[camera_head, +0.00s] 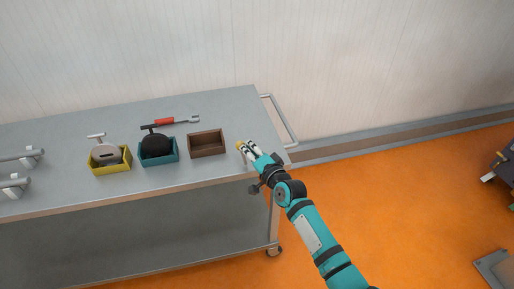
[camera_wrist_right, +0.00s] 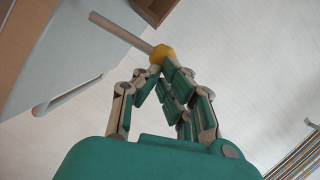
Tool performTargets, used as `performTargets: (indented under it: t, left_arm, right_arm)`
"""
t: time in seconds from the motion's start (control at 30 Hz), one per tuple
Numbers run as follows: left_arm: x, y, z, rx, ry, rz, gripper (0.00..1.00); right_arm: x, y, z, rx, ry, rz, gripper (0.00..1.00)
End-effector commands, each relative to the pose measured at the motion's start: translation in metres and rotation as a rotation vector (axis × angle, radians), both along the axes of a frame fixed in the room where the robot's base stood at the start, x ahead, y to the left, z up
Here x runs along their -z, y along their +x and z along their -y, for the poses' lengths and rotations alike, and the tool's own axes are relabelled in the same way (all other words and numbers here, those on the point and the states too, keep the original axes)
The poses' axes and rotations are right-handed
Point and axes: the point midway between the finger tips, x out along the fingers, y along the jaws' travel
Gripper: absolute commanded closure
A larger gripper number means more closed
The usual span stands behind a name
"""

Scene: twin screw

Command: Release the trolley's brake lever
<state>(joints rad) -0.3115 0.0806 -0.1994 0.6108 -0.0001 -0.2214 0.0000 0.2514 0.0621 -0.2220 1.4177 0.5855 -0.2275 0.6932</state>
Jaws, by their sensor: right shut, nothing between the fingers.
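The trolley (camera_head: 80,200) is a grey cart with a push handle (camera_head: 279,118) at its right end. A yellow knob (camera_head: 240,146) shows at my right gripper's fingertips, near the right end of the top. In the right wrist view the yellow knob (camera_wrist_right: 162,54) sits at the end of a pale rod (camera_wrist_right: 120,32); it looks like the brake lever. My right gripper (camera_head: 249,149) is shut and empty, its fingertips at or touching the knob; the exact contact is unclear. The lever's mounting is not clearly visible. My left gripper is not in view.
On the trolley top are a brown bin (camera_head: 207,152), a teal bin (camera_head: 175,158) and a yellow bin (camera_head: 111,168) with items, a red-handled tool (camera_head: 165,121), and grey rod-like parts (camera_head: 14,186). Orange floor (camera_head: 400,220) is open to the right; a wall stands behind.

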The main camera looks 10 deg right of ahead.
Motion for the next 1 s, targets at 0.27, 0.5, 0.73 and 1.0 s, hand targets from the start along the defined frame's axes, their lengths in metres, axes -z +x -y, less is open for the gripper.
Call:
performTargets:
  t: [0.27, 0.5, 0.73, 1.0]
  left_arm:
    - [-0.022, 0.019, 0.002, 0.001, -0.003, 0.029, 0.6]
    - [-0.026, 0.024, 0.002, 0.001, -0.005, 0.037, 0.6]
    - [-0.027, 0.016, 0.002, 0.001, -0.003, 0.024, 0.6]
    - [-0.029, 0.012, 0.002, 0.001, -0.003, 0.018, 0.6]
  right_arm:
    - [-0.003, 0.002, -0.013, 0.003, -0.161, 0.007, 1.0]
    - [-0.001, 0.002, -0.017, 0.004, -0.173, 0.008, 1.0]
    - [-0.001, 0.002, -0.019, 0.004, -0.171, 0.01, 1.0]
    - [0.0, 0.002, -0.02, 0.004, -0.17, 0.01, 1.0]
